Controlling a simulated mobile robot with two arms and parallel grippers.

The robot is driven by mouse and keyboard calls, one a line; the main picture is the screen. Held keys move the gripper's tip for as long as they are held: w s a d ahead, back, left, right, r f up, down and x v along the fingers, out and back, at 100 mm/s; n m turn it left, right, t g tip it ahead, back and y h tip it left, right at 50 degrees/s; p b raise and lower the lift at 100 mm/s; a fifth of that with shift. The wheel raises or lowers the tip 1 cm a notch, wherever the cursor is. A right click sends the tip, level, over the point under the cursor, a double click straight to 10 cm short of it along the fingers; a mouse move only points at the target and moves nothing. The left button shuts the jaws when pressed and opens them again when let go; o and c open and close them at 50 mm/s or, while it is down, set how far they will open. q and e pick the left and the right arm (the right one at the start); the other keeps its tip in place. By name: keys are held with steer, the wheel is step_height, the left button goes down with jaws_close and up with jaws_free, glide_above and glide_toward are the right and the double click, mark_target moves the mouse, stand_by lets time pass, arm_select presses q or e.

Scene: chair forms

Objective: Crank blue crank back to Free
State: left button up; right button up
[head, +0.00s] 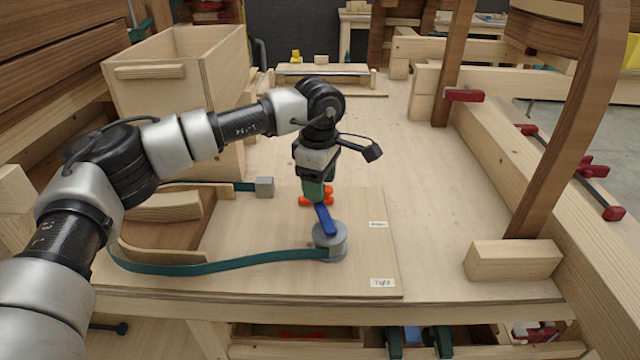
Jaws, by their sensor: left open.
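The blue crank (326,222) sits on top of a grey round drum (331,243) on a thin wooden board (280,279). Its arm points away from me, toward the far side of the drum. My left gripper (318,198) hangs above the crank's far end, with orange fingertips low beside it. It is open; whether the fingers touch the crank is not clear. A teal strap (210,268) runs from the drum around a curved wooden form (165,240). A label reading "Tight" (382,283) lies at the front right; another label (378,224), unreadable here, lies farther back.
A grey block (264,187) holds the strap's other end. A large plywood box (180,95) stands behind my arm. A loose wood block (513,260) and chair frame parts (570,120) with red clamps stand right. The bench middle is clear.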

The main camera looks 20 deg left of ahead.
arm_select(q)
steer(key=shift+a+f, duration=0.1)
steer(key=shift+f, duration=0.75)
steer(key=shift+c, duration=0.4)
jaws_close()
